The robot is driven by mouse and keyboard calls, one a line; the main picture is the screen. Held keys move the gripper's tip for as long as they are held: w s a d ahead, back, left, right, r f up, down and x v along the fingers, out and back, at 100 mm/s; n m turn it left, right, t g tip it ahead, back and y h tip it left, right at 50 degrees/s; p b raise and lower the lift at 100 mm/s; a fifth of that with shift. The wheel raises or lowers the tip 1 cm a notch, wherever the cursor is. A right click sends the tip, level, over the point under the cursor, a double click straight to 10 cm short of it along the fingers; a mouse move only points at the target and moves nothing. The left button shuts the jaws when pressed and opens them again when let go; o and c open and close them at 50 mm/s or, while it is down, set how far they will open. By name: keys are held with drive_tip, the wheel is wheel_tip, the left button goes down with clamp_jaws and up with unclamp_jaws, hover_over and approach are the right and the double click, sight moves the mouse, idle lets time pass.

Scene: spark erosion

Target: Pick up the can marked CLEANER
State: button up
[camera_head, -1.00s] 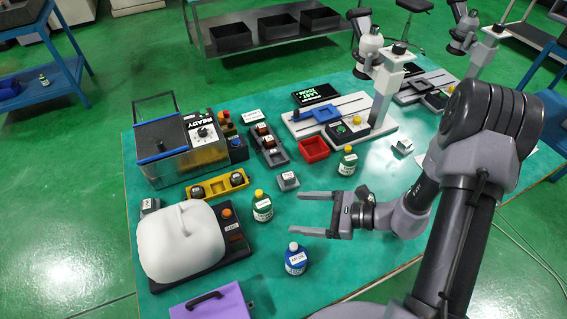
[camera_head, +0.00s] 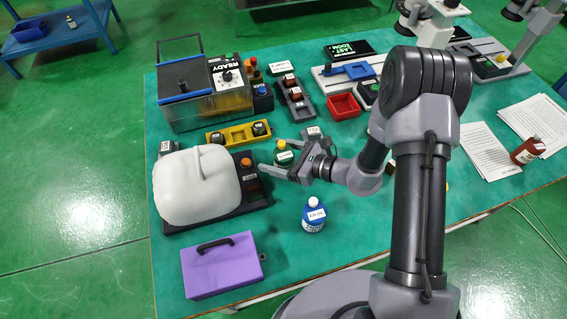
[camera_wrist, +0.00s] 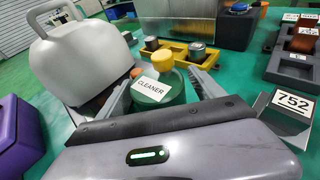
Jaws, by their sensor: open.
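The can marked CLEANER (camera_wrist: 156,90) is green with a yellow cap and a white label, and it stands upright on the table. In the head view the can (camera_head: 284,157) is partly hidden by my gripper. My gripper (camera_head: 272,156) is open, with one finger on each side of the can. In the wrist view the open fingers of my gripper (camera_wrist: 163,78) flank the can, with its label facing the palm. I cannot tell whether either finger touches it.
A white rounded cover (camera_head: 196,187) on a black base stands close left of the can. A blue bottle (camera_head: 314,215) and a purple box (camera_head: 222,265) are in front. A yellow tray (camera_head: 238,133), a grey block marked 752 (camera_wrist: 288,110) and a red bin (camera_head: 343,106) are nearby.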

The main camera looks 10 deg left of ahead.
drive_tip(key=shift+w+a+f, duration=0.1)
drive_tip(key=shift+a, duration=0.2)
clamp_jaws()
